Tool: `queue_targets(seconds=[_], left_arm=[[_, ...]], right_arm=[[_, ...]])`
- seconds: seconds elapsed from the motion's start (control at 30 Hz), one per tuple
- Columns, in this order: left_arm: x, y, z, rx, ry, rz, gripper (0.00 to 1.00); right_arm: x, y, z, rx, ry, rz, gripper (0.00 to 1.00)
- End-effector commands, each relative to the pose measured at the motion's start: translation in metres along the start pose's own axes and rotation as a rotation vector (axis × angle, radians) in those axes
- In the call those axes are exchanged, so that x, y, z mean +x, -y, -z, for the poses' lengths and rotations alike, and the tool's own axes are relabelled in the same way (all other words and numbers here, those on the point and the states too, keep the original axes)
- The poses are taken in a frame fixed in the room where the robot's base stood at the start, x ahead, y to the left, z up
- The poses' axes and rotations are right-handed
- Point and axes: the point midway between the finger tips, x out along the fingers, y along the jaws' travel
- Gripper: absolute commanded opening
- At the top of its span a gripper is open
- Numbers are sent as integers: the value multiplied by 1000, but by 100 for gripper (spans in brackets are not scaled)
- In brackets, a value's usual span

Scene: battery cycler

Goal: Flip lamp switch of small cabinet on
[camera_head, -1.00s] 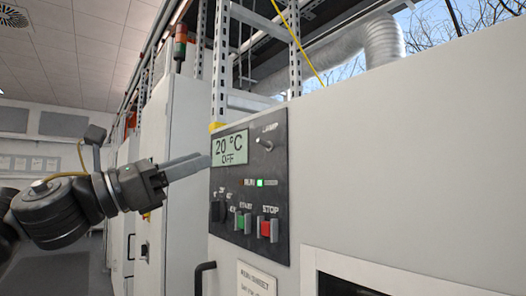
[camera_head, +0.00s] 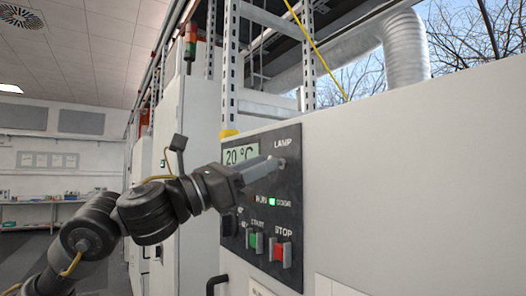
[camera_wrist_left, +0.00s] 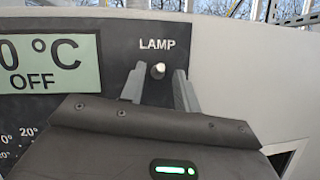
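The lamp switch (camera_wrist_left: 157,70) is a small pale toggle under the word LAMP on the dark control panel (camera_head: 290,220) of the small cabinet. My left gripper (camera_wrist_left: 160,86) is open in the left wrist view, with one finger on each side of the switch and a gap between them. I cannot tell whether either finger touches it. In the head view the left gripper (camera_head: 279,164) reaches the panel's upper right, its fingertips at the switch and largely hiding it. My right gripper is not in view.
The display (camera_head: 240,155) left of the switch reads 20 °C; OFF shows in the wrist view. Below are a lit green indicator (camera_head: 272,202), a green start button (camera_head: 253,240) and a red stop button (camera_head: 278,251). Blank cabinet front (camera_head: 400,190) extends right.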

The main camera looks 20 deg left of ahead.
Motion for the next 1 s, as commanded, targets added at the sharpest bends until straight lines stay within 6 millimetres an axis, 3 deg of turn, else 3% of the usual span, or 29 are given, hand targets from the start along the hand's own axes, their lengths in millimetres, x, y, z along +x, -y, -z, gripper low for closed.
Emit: queue_targets(seconds=[0.13, 0.43, 0.67, 0.83, 1.0], left_arm=[[10, 0, 0, -1, -2, -1, 32], [11, 0, 1, 0, -1, -2, 32], [11, 0, 1, 0, -1, -2, 1], [11, 0, 0, 1, -4, -1, 0], [14, -2, -9, -7, -83, 11, 0]], right_arm=[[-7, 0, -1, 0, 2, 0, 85], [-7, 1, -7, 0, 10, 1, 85], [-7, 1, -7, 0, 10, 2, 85], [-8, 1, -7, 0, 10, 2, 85], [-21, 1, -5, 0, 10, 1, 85]])
